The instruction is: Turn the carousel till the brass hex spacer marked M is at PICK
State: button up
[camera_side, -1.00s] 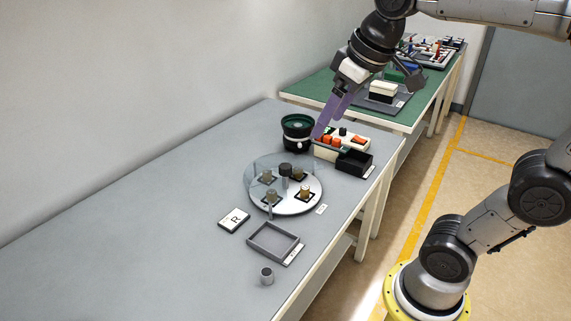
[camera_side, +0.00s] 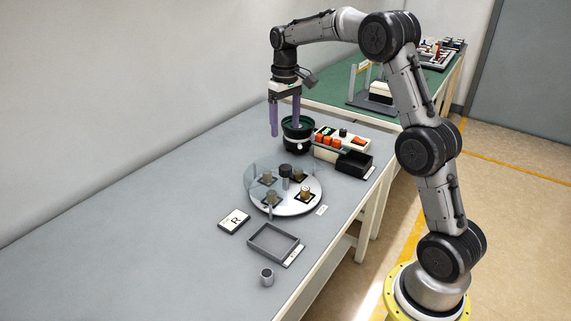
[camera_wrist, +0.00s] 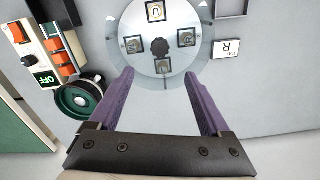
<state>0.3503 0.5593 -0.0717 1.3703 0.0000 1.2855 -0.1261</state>
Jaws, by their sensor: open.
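The carousel (camera_side: 292,207) is a round pale disc with a dark centre knob (camera_side: 285,171) and a clear cover over part of it. Several spacers stand on dark square pads on it. One brassy spacer (camera_side: 305,192) stands at the front right, outside the cover; the others look duller under it. The wrist view shows the carousel (camera_wrist: 180,65) and its knob (camera_wrist: 159,46).
A black bowl feeder with green inside (camera_side: 298,142) stands close by my fingers. Right of it are a control box with orange buttons (camera_side: 352,144) and a black bin (camera_side: 355,164). An R card (camera_side: 234,221), grey tray (camera_side: 272,255) and grey cup (camera_side: 267,277) lie in front.

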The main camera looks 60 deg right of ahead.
aim_at(286, 167)
notch_tip(286, 167, down, 14)
jog(key=shift+r, duration=0.25)
dwell(0.3)
grip_shut()
dwell(0.4)
